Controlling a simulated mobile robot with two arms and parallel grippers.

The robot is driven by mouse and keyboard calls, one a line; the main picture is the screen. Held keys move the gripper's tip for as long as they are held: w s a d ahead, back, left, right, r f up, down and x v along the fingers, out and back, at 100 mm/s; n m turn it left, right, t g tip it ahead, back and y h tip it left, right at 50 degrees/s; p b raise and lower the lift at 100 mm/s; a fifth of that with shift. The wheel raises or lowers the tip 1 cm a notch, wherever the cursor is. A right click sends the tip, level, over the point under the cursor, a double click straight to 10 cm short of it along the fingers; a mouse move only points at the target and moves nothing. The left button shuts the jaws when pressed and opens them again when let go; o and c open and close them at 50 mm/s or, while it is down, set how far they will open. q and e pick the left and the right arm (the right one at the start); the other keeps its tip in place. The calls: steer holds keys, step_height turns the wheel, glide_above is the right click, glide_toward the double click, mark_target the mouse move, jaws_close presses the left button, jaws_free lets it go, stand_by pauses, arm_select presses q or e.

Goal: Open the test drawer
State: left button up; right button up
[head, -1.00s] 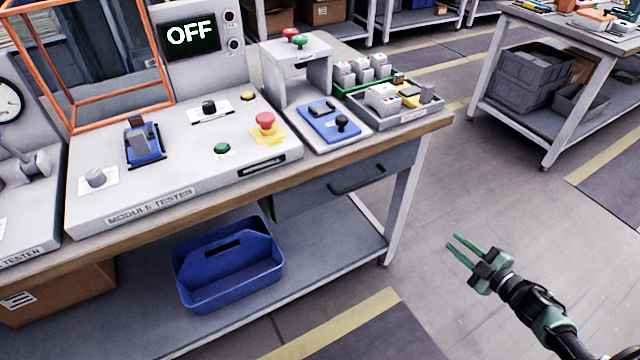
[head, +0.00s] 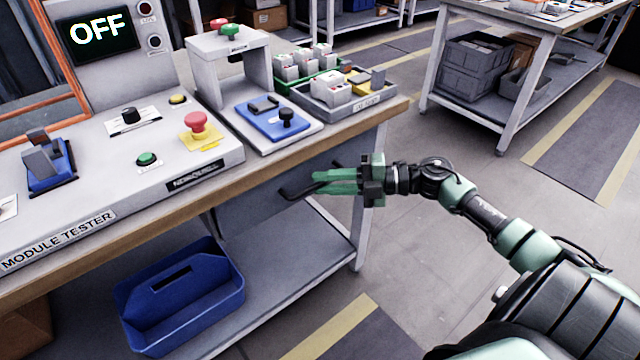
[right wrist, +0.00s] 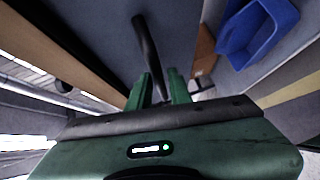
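The test drawer (head: 255,208) is a grey front under the workbench top, and it looks closed. Its dark bar handle (head: 292,193) is partly hidden behind my right gripper (head: 320,183). In the right wrist view the handle (right wrist: 146,40) runs down towards the gap between the two green fingertips (right wrist: 160,84). The right fingers are apart, with the near end of the handle showing between them. I cannot tell whether they touch it. My left gripper is not in view.
The module tester (head: 110,205) with its OFF display (head: 98,32) stands on the bench. A blue tote (head: 185,305) sits on the lower shelf. A bench leg (head: 368,215) stands near my right gripper. Floor to the right is clear up to another table (head: 535,30).

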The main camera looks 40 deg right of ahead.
steer(key=shift+w+a+f, duration=0.1)
steer(key=shift+w+a, duration=0.3)
steer(key=shift+a, duration=0.05)
steer(key=shift+c, duration=0.3)
jaws_close()
stand_by(0.9)
